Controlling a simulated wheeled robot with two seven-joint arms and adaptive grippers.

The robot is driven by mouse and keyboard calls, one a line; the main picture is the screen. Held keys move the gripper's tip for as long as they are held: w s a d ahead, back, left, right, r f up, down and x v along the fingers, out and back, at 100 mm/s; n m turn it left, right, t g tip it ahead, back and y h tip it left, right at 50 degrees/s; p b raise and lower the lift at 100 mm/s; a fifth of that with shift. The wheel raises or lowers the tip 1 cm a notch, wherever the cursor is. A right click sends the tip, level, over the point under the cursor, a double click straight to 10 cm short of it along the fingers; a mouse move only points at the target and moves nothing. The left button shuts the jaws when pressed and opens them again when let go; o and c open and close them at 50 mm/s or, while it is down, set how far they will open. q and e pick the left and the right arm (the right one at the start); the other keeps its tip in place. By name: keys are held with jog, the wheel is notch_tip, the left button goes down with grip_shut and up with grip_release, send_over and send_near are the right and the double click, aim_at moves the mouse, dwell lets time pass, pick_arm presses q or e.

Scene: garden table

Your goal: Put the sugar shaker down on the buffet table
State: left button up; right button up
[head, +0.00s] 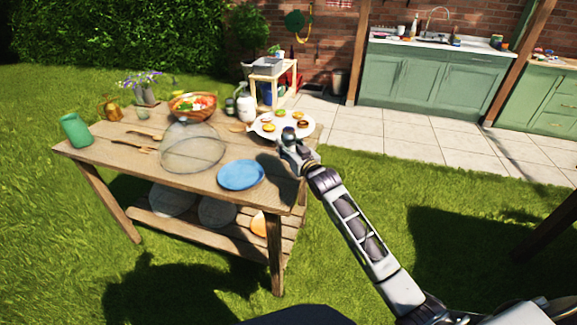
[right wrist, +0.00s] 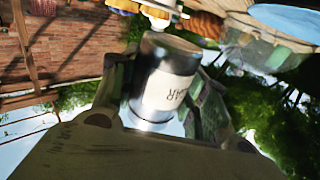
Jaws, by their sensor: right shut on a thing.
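The sugar shaker (right wrist: 168,82) is a shiny metal cylinder with a white label, part of the word SUGAR showing, in the right wrist view. My right gripper (right wrist: 165,105) is shut on it, one finger on each side. In the head view my right gripper (head: 292,150) is at the right end of the wooden buffet table (head: 100,147), by the white plate; I cannot make out the shaker clearly there. I cannot tell whether its base touches the table. My left gripper is not in view.
On the table are a white plate (head: 265,127) of food, a blue plate (head: 241,175), a mesh cover (head: 193,150), a salad bowl (head: 190,107), a green cup (head: 75,130), a white jar (head: 246,107) and wooden utensils (head: 135,148). Bare boards show at the front left.

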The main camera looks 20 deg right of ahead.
notch_tip(320, 180, down, 3)
jog(key=shift+r, duration=0.15)
jog(key=shift+f, duration=0.55)
jog(key=shift+f+b, duration=0.35)
jog(key=shift+f, duration=0.2)
notch_tip(320, 180, down, 2)
jog(key=shift+f, duration=0.45)
jog(key=o, duration=1.1)
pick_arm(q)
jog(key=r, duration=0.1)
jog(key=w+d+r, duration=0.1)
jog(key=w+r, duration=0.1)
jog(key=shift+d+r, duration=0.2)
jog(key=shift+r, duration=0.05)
